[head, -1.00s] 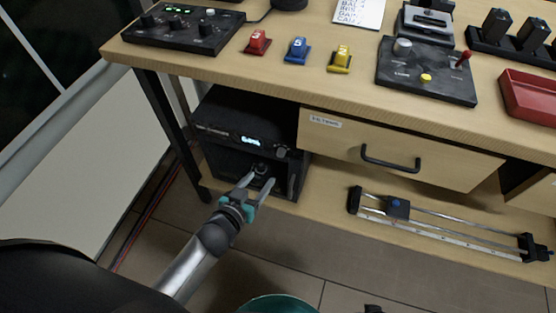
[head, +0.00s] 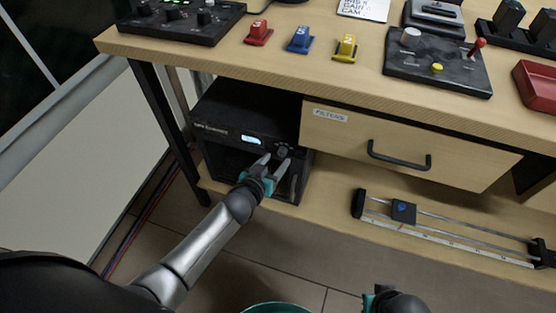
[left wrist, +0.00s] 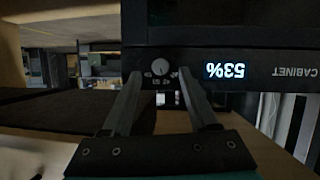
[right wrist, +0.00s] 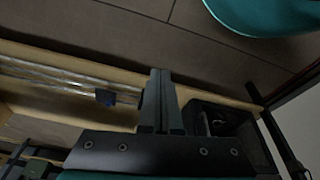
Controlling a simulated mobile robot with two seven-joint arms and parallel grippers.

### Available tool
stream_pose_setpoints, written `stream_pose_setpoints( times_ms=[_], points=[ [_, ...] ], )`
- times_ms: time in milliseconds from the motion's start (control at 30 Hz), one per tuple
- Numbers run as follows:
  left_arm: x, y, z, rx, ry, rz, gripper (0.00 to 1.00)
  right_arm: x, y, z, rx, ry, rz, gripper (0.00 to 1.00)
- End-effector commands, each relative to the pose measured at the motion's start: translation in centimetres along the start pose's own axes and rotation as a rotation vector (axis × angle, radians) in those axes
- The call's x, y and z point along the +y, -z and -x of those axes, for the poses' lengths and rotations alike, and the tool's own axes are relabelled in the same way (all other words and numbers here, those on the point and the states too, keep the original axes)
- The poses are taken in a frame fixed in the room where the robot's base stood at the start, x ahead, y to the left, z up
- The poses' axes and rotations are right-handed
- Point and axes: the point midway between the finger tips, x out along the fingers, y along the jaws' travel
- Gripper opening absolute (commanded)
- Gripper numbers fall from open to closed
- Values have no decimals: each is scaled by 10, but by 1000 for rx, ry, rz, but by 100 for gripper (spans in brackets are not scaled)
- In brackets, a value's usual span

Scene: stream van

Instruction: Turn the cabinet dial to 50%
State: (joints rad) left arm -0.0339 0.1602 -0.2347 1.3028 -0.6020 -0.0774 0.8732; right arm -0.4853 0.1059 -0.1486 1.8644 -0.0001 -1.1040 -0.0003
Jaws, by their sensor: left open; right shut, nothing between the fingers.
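The black cabinet (head: 222,112) stands on the lower shelf, under the left part of the table. Its lit display (left wrist: 224,71) reads 53%, upside down in the left wrist view; it also glows in the head view (head: 251,140). The small round dial (left wrist: 160,68) sits beside the display and shows in the head view (head: 283,151). My left gripper (head: 273,158) is open in front of the dial. In the left wrist view its fingers (left wrist: 157,85) lie on either side below the dial; contact cannot be told. My right gripper (right wrist: 161,78) is shut and empty, away from the cabinet.
A drawer (head: 390,145) with a black handle is right of the cabinet. A slider rail (head: 455,228) lies on the lower shelf. Red (head: 257,33), blue (head: 300,40) and yellow (head: 345,48) switches and control boxes stand on the tabletop. A teal round thing (right wrist: 255,15) is on the floor.

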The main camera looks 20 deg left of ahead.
Motion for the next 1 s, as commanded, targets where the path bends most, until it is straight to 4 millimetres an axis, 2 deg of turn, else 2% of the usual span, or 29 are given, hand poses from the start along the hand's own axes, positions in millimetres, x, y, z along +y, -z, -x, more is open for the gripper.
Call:
stream_pose_setpoints(
  times_ms=[100,300,700,767,1000],
  points=[
    [0,-2,-12,0,0,0,60,1,8,8,18,-1,-1,0],
    [0,-1,-23,0,1,-1,60,1,16,19,38,-3,-2,0],
    [0,0,-27,-1,0,0,60,1,18,24,43,-3,-2,0],
    [0,0,-27,-1,0,1,55,1,18,24,43,-3,-2,0],
    [0,0,-26,-1,0,1,28,1,18,24,43,-3,-2,0]
  ],
)
